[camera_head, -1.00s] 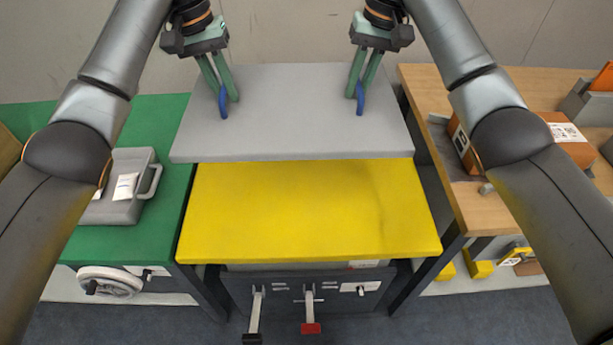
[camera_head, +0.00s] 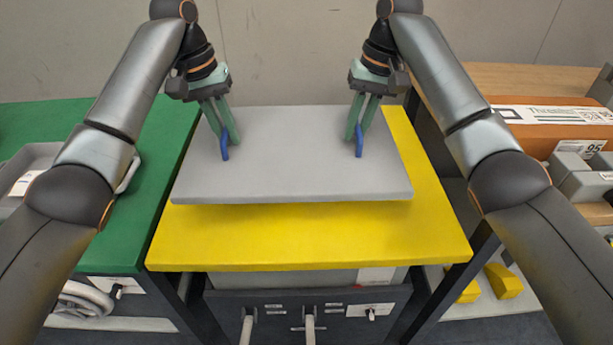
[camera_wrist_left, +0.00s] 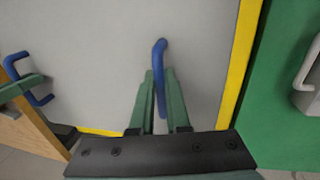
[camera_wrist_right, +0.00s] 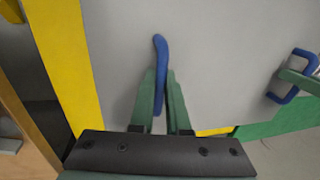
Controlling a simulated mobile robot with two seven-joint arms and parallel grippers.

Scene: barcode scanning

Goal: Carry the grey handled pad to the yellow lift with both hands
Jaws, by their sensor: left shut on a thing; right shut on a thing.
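The grey pad (camera_head: 290,175) is a flat slab with two blue handles. It is over the yellow lift (camera_head: 310,245), whose yellow top shows in front of it and along its right side. I cannot tell whether the pad touches the top. My left gripper (camera_head: 224,143) is shut on the left blue handle (camera_head: 225,153), also seen in the left wrist view (camera_wrist_left: 160,50). My right gripper (camera_head: 358,136) is shut on the right blue handle (camera_head: 359,149), also seen in the right wrist view (camera_wrist_right: 160,48). The pad looks about level.
A green table (camera_head: 110,240) stands close on the left with a grey case (camera_head: 30,165) on it. A wooden table (camera_head: 525,78) on the right holds an orange box (camera_head: 550,130) and grey items. Levers (camera_head: 309,325) stick out at the lift's front.

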